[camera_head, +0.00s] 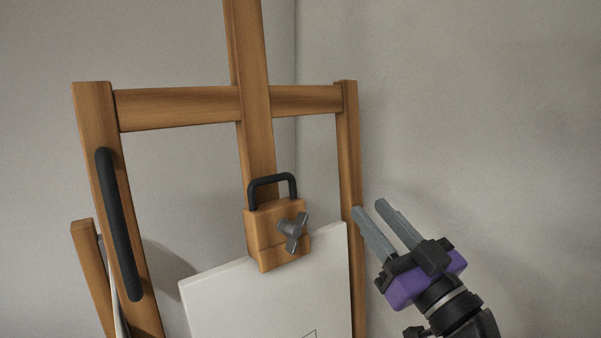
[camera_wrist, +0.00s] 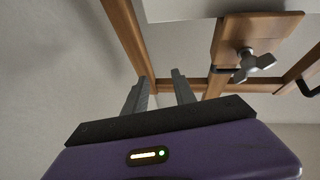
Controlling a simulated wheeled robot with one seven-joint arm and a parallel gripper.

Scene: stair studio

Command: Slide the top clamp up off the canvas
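The top clamp (camera_head: 264,234) is a wooden block on the easel's middle mast, with a dark loop handle (camera_head: 272,179) on top and a grey wing knob (camera_head: 293,232) on its front. Its lower edge overlaps the top of the white canvas (camera_head: 262,298). In the wrist view the clamp (camera_wrist: 228,38) and its knob (camera_wrist: 250,66) show at upper right, with the canvas edge (camera_wrist: 190,8) beside it. My gripper (camera_head: 368,207) is to the right of the clamp, apart from it, with its two grey fingers spread and nothing between them. The fingers also show in the wrist view (camera_wrist: 160,82).
The wooden easel has a top crossbar (camera_head: 180,108), a mast (camera_head: 252,110) and a right post (camera_head: 347,150) near my fingers. A dark bar handle (camera_head: 118,225) is on the left post. Grey walls stand behind. The space right of the easel looks clear.

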